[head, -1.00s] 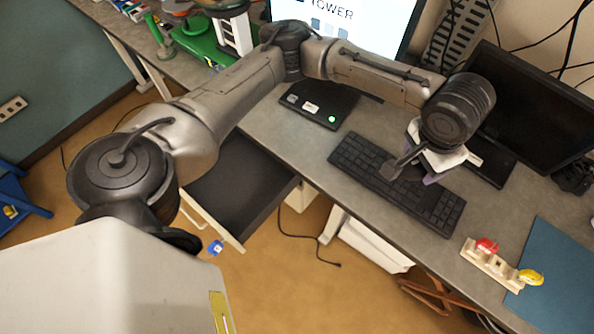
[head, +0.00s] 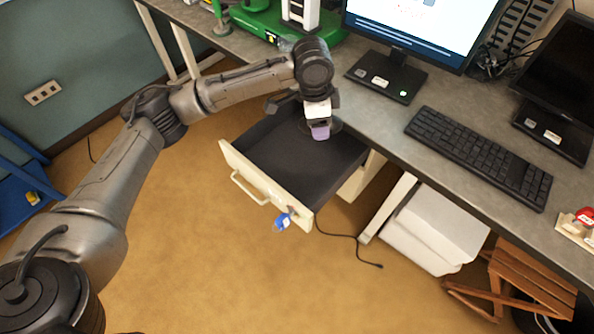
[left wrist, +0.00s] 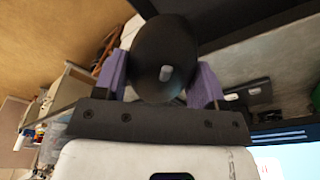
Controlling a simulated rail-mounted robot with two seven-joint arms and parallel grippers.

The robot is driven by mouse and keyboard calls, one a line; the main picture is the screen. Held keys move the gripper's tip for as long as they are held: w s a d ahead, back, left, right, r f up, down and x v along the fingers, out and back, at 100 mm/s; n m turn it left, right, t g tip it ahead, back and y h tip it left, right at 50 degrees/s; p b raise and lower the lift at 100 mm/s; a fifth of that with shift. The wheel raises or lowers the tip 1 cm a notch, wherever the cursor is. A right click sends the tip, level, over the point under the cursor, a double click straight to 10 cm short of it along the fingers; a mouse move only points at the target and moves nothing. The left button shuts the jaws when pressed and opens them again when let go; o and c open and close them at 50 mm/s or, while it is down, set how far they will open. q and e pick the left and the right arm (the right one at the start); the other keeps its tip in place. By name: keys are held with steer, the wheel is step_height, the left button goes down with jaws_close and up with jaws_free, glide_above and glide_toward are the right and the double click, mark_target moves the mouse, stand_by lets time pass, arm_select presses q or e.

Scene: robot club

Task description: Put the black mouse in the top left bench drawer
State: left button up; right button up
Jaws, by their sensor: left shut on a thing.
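My left gripper (head: 320,130) is over the back part of the open bench drawer (head: 270,192), near the bench edge. In the left wrist view its purple fingers (left wrist: 160,84) are shut on the black mouse (left wrist: 150,50), a dark rounded body with a small grey wheel. In the head view the mouse is mostly hidden behind the gripper, and only a dark edge shows. The drawer is pulled out, with a cream front, a handle and a dark, empty-looking inside. I cannot tell the mouse's exact height above its floor. My right gripper is not in view.
A black keyboard (head: 480,155) and a monitor (head: 415,35) are on the bench, right of the drawer. A blue-tagged key (head: 283,221) hangs at the drawer front. A green machine base (head: 275,20) stands at the back. White boxes (head: 435,230) are under the bench.

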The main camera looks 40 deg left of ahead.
mark_target(299, 161)
arm_select(q)
steer(key=w+a+f+m+b, duration=0.1)
steer(key=a+f+m+b, duration=0.2)
steer(key=f, duration=0.5)
steer(key=w+a+f+m+b, duration=0.1)
steer(key=a+f+m+b, duration=0.2)
steer(key=f, duration=0.6)
steer(key=w+a+f+m+g+b, duration=0.1)
steer(key=a+f+m+b, duration=0.1)
steer(key=f+b, duration=0.4)
steer(key=shift+w+a+f+m, duration=0.1)
steer(key=shift+a+f+m, duration=0.15)
steer(key=shift+f, duration=0.5)
steer(key=shift+a+f+m, duration=0.15)
steer(key=shift+a+f, duration=0.1)
steer(key=shift+f, duration=0.95)
steer(key=o, duration=0.9)
steer(key=shift+o, duration=0.2)
